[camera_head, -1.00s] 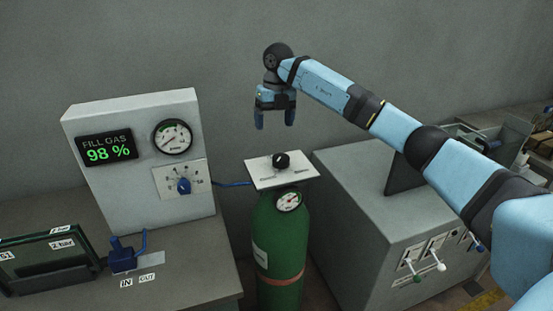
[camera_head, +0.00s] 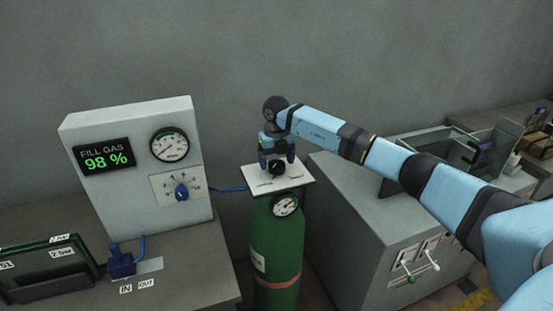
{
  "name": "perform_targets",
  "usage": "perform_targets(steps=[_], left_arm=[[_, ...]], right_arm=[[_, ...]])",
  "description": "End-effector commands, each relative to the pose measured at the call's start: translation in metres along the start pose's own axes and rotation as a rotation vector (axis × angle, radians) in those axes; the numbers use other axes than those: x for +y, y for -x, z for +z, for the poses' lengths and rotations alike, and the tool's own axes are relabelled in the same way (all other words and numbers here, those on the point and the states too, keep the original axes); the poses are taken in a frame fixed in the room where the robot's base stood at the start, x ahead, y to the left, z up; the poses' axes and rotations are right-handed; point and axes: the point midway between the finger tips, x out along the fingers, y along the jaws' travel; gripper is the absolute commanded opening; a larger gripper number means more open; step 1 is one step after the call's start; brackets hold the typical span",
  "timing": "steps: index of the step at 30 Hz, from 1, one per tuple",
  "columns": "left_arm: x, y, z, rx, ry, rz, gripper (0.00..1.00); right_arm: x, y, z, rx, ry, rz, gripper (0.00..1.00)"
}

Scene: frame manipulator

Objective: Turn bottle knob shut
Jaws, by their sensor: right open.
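The green gas bottle (camera_head: 278,245) stands upright between the two grey cabinets, with a small round gauge (camera_head: 286,204) near its top. A white plate (camera_head: 262,184) lies on top of the bottle. The black bottle knob (camera_head: 276,168) sits on this plate. My right gripper (camera_head: 276,161) points down with its blue fingers on either side of the knob. The fingers are open; I cannot tell whether they touch the knob. My left gripper is not in view.
A grey panel (camera_head: 115,122) at left carries a display (camera_head: 104,157) reading "FILL GAS 98 %", a gauge (camera_head: 170,146) and a blue selector knob (camera_head: 181,192). A blue valve (camera_head: 121,260) stands on the left bench. A grey cabinet (camera_head: 350,215) with levers stands close right of the bottle.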

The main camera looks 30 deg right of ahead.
Motion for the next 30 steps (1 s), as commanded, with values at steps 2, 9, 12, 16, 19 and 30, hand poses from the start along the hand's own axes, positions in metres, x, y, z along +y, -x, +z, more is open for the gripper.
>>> perform_targets(steps=[2,9,12,16,19,30], left_arm=[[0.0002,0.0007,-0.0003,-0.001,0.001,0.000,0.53],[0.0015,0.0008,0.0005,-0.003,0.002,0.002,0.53],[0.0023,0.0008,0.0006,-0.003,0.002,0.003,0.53],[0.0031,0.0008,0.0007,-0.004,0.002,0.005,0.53],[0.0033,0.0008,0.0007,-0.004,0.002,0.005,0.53],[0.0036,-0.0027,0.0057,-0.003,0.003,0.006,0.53]], right_arm=[[0.0000,-0.0030,-0.0001,0.000,0.000,0.000,0.81],[0.0001,-0.0046,0.0000,-0.001,0.000,0.000,0.81],[0.0001,-0.0045,0.0000,-0.001,0.000,0.000,0.67],[0.0002,-0.0044,0.0000,-0.001,0.000,0.000,0.37],[0.0002,-0.0043,0.0000,-0.001,0.000,0.000,0.32],[0.0002,-0.0053,0.0002,-0.001,0.083,0.000,0.32]])
